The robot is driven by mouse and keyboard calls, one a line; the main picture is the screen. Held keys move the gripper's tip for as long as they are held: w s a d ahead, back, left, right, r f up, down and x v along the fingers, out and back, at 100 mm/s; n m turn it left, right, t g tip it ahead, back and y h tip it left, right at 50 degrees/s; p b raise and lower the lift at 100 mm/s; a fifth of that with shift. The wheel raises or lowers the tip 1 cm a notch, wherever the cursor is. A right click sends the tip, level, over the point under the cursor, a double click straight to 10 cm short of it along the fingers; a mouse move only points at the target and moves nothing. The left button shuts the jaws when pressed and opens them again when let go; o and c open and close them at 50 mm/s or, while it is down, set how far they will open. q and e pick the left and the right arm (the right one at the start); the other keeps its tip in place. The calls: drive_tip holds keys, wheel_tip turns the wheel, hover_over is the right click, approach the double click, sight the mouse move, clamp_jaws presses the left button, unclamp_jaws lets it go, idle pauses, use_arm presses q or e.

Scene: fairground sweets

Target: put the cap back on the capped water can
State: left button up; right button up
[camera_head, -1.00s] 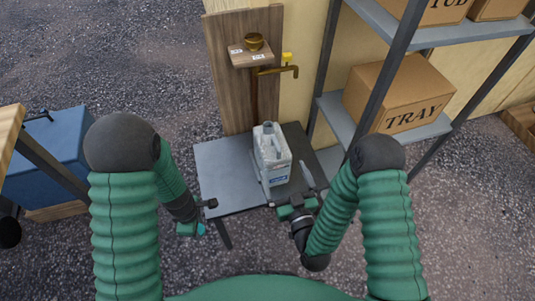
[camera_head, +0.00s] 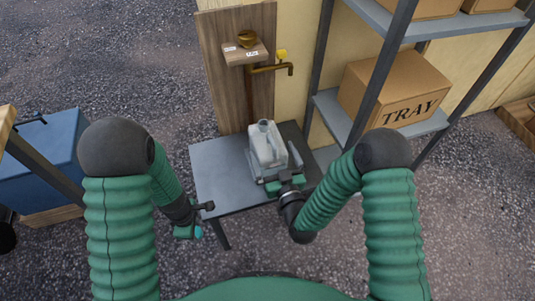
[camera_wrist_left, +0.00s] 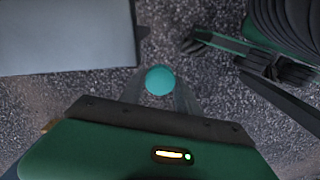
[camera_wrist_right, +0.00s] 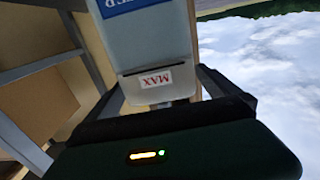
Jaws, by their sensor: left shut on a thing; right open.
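The water can (camera_head: 266,146) is a pale, translucent jug standing upright on the grey table, with its top spout uncovered. My right gripper (camera_head: 283,180) is at the near side of the can. In the right wrist view its open fingers (camera_wrist_right: 163,88) flank the can (camera_wrist_right: 150,50), which shows a MAX label; I cannot tell whether they touch it. My left gripper (camera_head: 202,220) is off the table's near left edge, shut on the round teal cap (camera_wrist_left: 160,80). The cap also shows low in the head view (camera_head: 197,232).
The grey table (camera_head: 215,172) has free room left of the can. Behind it a wooden board carries a brass tap (camera_head: 270,69) and a small labelled shelf (camera_head: 246,54). A metal rack with a TRAY box (camera_head: 390,95) stands right. A blue box (camera_head: 52,152) is at far left.

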sight(267, 142)
use_arm(q)
drive_tip(key=shift+f+b, duration=0.3)
drive_tip(key=shift+f, duration=0.05)
use_arm(e)
drive_tip(key=shift+w+a+f, duration=0.15)
drive_tip(key=shift+w+f, duration=0.05)
drive_tip(key=shift+w, duration=0.2)
use_arm(q)
drive_tip(key=shift+f+b, duration=0.85)
drive_tip(key=shift+f, duration=0.05)
use_arm(e)
drive_tip(key=x, duration=0.4)
drive_tip(key=shift+f, duration=0.25)
drive_tip(key=shift+w, duration=0.2)
use_arm(q)
drive_tip(key=shift+r, duration=0.1)
use_arm(e)
drive_tip(key=shift+r, duration=0.15)
drive_tip(key=shift+c, duration=0.4)
drive_tip(key=c, duration=1.9)
drive_tip(key=shift+a+r, duration=0.1)
drive_tip(key=shift+r, duration=0.05)
